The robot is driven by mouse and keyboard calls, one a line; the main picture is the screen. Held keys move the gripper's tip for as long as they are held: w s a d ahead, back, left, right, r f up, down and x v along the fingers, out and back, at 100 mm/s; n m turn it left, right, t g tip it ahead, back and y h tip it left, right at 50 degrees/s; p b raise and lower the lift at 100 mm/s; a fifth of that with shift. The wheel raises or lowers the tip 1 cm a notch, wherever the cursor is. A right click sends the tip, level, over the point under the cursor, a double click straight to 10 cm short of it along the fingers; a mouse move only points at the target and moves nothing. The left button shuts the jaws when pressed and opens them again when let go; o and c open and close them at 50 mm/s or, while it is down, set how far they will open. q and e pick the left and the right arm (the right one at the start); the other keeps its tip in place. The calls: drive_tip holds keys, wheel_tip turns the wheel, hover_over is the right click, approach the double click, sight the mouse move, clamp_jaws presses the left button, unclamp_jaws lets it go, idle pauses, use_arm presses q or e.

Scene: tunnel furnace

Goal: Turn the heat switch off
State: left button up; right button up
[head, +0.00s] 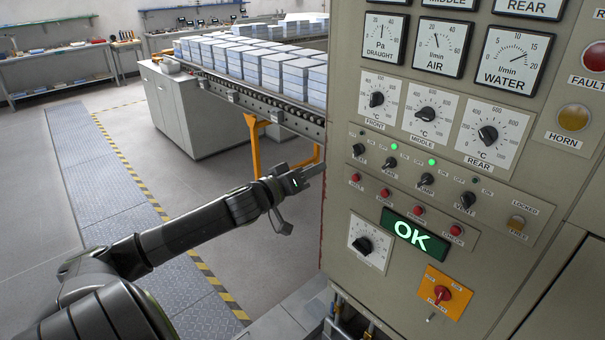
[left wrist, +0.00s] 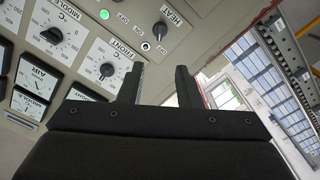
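The heat switch (head: 358,150) is a small black rotary knob at the left end of the switch row on the grey control panel. The lamp above it is dark. In the left wrist view the heat switch (left wrist: 159,30) shows beside its HEAT label, beyond the fingertips; which way its handle points is hard to tell. My left gripper (head: 312,171) is at the panel's left edge, lower left of the switch and apart from it. Its two fingers (left wrist: 158,85) stand apart with nothing between them. My right gripper is not in view.
Beside the heat switch are several similar knobs, two with green lamps lit. Red buttons (head: 385,192) and a lit OK display (head: 412,236) are below, and temperature dials (head: 425,114) above. A conveyor (head: 270,97) carrying stacked blocks runs behind my arm. Open floor lies left.

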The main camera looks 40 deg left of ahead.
use_arm(q)
drive_tip(key=shift+s+a+p, duration=0.1)
drive_tip(key=shift+s+p, duration=0.3)
drive_tip(key=shift+s, duration=0.85)
